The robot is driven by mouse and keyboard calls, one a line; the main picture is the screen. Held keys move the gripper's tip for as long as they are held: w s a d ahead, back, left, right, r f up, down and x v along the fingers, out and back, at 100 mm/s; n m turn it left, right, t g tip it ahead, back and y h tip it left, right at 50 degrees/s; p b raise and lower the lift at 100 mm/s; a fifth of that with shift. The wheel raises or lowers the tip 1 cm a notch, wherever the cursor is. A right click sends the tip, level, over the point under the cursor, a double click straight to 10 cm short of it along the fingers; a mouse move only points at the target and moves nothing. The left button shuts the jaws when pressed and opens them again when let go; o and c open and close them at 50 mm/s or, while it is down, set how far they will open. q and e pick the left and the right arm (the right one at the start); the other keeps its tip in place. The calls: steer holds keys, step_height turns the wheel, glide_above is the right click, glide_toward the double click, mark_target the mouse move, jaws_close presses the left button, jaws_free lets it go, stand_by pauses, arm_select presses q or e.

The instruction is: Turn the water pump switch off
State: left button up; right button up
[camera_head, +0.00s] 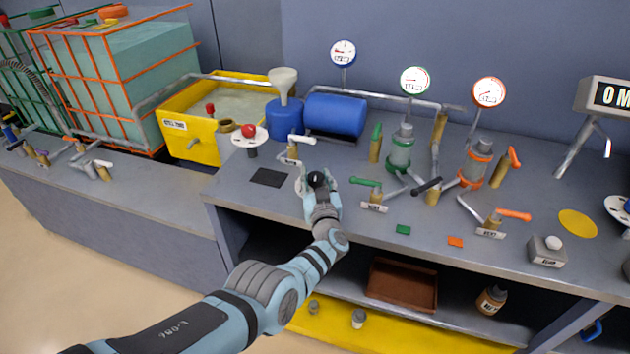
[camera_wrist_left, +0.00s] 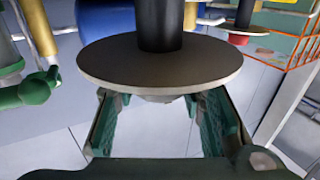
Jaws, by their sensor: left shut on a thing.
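A dark round knob (camera_head: 317,178) sits on a pale disc (camera_head: 299,186) near the front left of the bench; I take it for the water pump switch, though no label is readable. My left gripper (camera_head: 320,184) is shut on this knob, one finger on each side. The left wrist view looks upside down: the disc (camera_wrist_left: 160,68) spans the middle, its black post (camera_wrist_left: 160,25) rises to the top edge, and the fingers (camera_wrist_left: 158,112) reach up to the disc's knob side. The knob is mostly hidden there. My right gripper is out of view.
A similar disc with a red knob (camera_head: 249,130) stands behind to the left, near a yellow basin (camera_head: 186,134). A blue tank (camera_head: 335,116) and a funnel-topped can (camera_head: 283,118) stand behind. A green-handled valve (camera_head: 366,183) is close on the right. A black square (camera_head: 268,178) lies left.

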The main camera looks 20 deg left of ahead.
mark_target(316, 176)
arm_select(q)
steer(key=shift+y, duration=0.3)
steer(key=o, duration=1.2)
steer(key=shift+s+d, duration=0.1)
steer(key=shift+r, duration=0.1)
step_height(316, 176, up, 10)
steer(key=shift+f, duration=0.1)
